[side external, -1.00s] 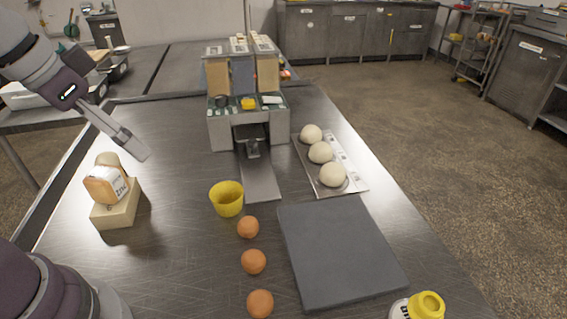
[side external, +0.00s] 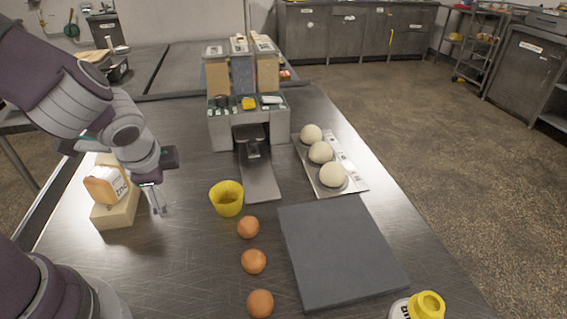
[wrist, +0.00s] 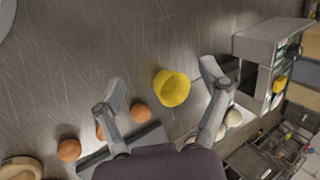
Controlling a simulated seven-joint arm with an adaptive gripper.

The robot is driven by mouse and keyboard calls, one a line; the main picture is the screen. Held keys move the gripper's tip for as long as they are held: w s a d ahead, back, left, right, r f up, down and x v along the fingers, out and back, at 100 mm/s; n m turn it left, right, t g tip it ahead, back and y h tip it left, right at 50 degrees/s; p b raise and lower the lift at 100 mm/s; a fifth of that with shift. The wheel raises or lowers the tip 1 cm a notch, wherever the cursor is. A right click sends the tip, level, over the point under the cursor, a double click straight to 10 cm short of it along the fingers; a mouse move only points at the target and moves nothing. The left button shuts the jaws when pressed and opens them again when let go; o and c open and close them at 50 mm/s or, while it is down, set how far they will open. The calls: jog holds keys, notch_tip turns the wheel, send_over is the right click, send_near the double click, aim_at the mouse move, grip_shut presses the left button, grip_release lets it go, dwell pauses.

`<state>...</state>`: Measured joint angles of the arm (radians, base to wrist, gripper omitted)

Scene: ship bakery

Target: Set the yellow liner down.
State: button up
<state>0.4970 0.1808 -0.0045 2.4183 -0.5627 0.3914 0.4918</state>
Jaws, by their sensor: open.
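The yellow liner (side external: 227,199) is a small cup-shaped piece standing upright on the steel table, left of the dispenser's metal ramp. In the wrist view the yellow liner (wrist: 172,88) lies beyond and between my spread fingers, touching neither. My gripper (side external: 161,211) is open and empty, low over the table between the wooden block and the liner. In the wrist view my gripper (wrist: 160,90) shows both fingers wide apart.
Several brown eggs (side external: 253,261) line up in front of the liner. A grey board (side external: 340,250) and a tray of dough balls (side external: 350,178) lie to the right. The dispenser (side external: 222,132) stands behind. A wooden block (side external: 117,213) holding a labelled loaf-like item (side external: 106,186) is left of my gripper.

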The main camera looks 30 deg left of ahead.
aim_at(232, 193)
jog(key=w+f+m+t+y, duration=0.1)
jog(key=m, duration=0.3)
jog(key=w+f+m+t+y, duration=0.1)
jog(key=f+m+t, duration=0.1)
jog(key=m, duration=0.2)
jog(key=d+f+m+t+y, duration=0.1)
jog(key=f+m, duration=0.1)
jog(key=m, duration=0.2)
jog(key=shift+w+t, duration=0.3)
jog(key=shift+w, duration=0.1)
jog(key=d+f+m+t+h, duration=0.1)
jog(key=m, duration=0.2)
jog(key=d+m+t, duration=0.1)
jog(key=m, duration=0.3)
jog(key=w+d+f+m+t+h, duration=0.1)
jog(key=m+t, duration=0.1)
jog(key=m, duration=0.2)
jog(key=shift+d+f+h, duration=0.3)
jog(key=shift+d, duration=0.05)
jog(key=x, duration=0.7)
jog(key=shift+w, duration=0.25)
jog(key=c, duration=0.4)
